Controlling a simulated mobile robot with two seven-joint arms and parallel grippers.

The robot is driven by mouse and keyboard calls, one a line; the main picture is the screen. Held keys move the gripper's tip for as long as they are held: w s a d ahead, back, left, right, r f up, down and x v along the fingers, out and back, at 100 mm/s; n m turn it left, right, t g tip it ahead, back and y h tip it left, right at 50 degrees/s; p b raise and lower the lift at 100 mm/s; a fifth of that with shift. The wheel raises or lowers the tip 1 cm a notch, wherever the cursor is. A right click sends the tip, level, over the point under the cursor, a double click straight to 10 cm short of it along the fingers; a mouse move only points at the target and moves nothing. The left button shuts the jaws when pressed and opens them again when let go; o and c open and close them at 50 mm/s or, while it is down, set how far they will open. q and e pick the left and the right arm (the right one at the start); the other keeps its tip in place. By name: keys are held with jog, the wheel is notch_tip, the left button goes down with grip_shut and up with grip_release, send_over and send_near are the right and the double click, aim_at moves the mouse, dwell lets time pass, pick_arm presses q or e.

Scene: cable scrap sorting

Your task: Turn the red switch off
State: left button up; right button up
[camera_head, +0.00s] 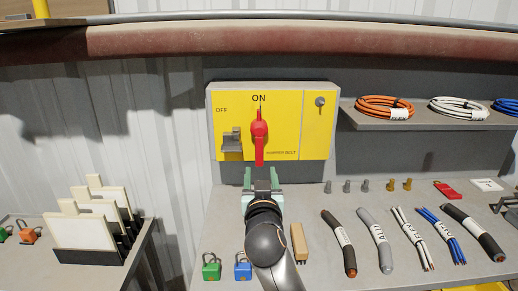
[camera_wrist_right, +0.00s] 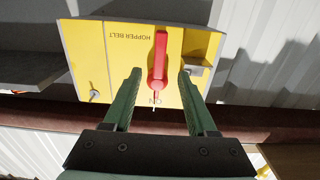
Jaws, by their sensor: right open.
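The red switch (camera_head: 259,136) is mounted on a yellow panel (camera_head: 286,112) on the back wall. Its handle stands vertical, with its pointer at the ON mark above; OFF is printed at the upper left. My right gripper (camera_head: 262,173) is just below and in front of the panel, its two green fingers apart and empty. In the right wrist view the red switch (camera_wrist_right: 158,60) appears upside down, between and beyond the fingers of the open gripper (camera_wrist_right: 160,80). I see no contact with the switch. My left gripper is not in view.
A grey hasp (camera_head: 232,140) and a key lock (camera_head: 320,102) sit on the panel. Green (camera_head: 211,266) and blue (camera_head: 243,266) padlocks and several cable pieces (camera_head: 375,238) lie on the bench. A shelf (camera_head: 420,121) with cable coils is at right.

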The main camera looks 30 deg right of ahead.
aim_at(259, 154)
jog(key=x, duration=1.2)
jog(key=shift+p, duration=0.3)
jog(key=shift+a, duration=0.1)
grip_shut()
dwell(0.8)
